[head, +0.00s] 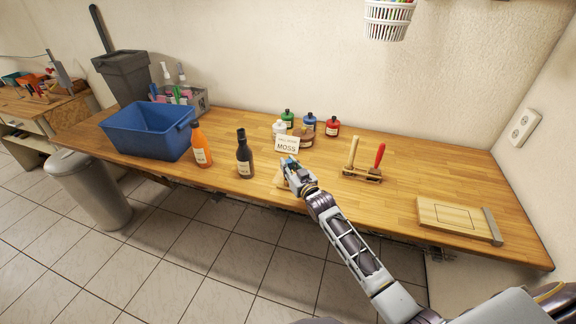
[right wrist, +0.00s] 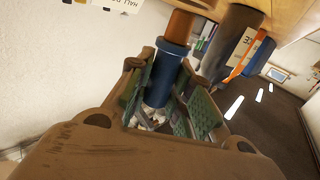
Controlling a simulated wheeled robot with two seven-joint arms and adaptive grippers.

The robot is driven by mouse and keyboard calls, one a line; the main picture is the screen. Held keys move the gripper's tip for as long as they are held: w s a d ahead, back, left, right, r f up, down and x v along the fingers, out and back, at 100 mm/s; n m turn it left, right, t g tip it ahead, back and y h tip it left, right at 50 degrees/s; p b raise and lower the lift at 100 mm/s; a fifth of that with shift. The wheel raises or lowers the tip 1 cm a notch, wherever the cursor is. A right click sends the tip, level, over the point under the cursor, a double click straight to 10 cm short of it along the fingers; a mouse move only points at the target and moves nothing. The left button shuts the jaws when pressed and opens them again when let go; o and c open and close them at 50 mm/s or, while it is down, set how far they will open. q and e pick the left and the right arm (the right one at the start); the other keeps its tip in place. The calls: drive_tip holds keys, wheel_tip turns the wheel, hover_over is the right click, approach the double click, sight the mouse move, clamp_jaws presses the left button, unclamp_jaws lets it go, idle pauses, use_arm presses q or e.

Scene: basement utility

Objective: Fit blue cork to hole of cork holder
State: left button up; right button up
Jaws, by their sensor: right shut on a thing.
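My right gripper (head: 291,164) is low over the front middle of the table, in front of the white MOSS sign. In the right wrist view its green-padded fingers (right wrist: 172,108) are shut on the blue cork (right wrist: 164,75), a blue cylinder. An orange-brown cylindrical part (right wrist: 180,27) shows just past the cork's far end; I cannot tell if they touch. In the head view a light wooden piece (head: 279,181) shows beside and below the gripper, partly hidden; I cannot tell whether it is the cork holder. No hole is visible. My left gripper is not in view.
A dark bottle (head: 245,155) and an orange bottle (head: 201,146) stand left of the gripper, near a blue bin (head: 149,132). Several small bottles stand behind the sign (head: 287,144). A wooden tool rack (head: 362,175) and a board (head: 449,217) lie right. Bare tabletop separates them.

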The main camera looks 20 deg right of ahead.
drive_tip(key=shift+f+b, duration=0.65)
drive_tip(key=shift+f, duration=0.55)
drive_tip(key=shift+r, duration=0.15)
drive_tip(key=shift+r+p, duration=0.95)
drive_tip(key=shift+p, duration=0.1)
drive_tip(key=shift+r, duration=0.1)
drive_tip(key=shift+p, duration=0.35)
idle(0.9)
drive_tip(key=shift+f+b, duration=0.7)
drive_tip(key=shift+f, duration=0.5)
idle(0.5)
drive_tip(key=shift+r, duration=0.2)
drive_tip(key=shift+r+p, duration=1)
